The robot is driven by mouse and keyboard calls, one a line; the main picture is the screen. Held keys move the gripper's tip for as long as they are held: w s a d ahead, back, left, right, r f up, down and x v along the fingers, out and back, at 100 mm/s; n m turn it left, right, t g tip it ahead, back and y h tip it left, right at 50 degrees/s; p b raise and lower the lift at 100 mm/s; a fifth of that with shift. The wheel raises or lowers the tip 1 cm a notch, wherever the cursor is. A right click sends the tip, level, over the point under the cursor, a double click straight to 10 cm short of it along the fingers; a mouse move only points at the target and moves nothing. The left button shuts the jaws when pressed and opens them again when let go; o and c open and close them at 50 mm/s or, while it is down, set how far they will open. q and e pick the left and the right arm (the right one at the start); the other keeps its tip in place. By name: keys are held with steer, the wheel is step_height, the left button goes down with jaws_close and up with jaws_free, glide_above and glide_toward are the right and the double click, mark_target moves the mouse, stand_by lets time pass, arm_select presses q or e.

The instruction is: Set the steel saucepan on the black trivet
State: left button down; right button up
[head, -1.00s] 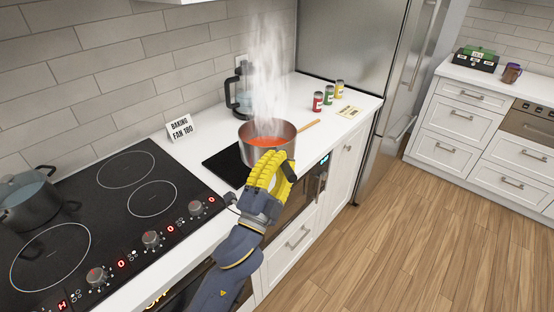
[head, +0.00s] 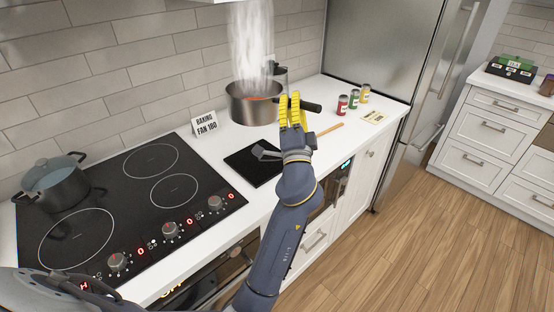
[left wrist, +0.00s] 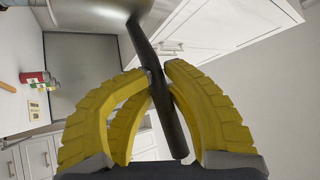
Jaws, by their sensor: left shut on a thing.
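The steel saucepan (head: 240,106) holds red, steaming contents and is held up, level, above the counter in the head view. Its underside shows in the left wrist view (left wrist: 90,18). My left gripper (head: 292,98), with yellow fingers, is shut on its black handle (head: 312,107). In the left wrist view the handle (left wrist: 165,95) runs between the fingers (left wrist: 160,80). The black trivet (head: 238,163) is a flat square on the counter right of the stove. It is bare, lies below and nearer than the pan, and my gripper partly covers it. My right gripper is not in view.
A grey pot (head: 52,186) stands on the black cooktop (head: 130,205) at left. A white sign (head: 205,123) and a dark appliance (head: 279,72) stand by the wall. A wooden utensil (head: 330,129), several small cans (head: 353,99) and a card (head: 374,117) are on the counter.

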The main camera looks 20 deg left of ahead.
arm_select(q)
step_height(320, 180, down, 18)
steer(key=shift+f, duration=0.15)
stand_by(0.7)
steer(key=c, duration=1.9)
jaws_free()
steer(key=shift+f, duration=0.15)
steer(key=o, duration=0.6)
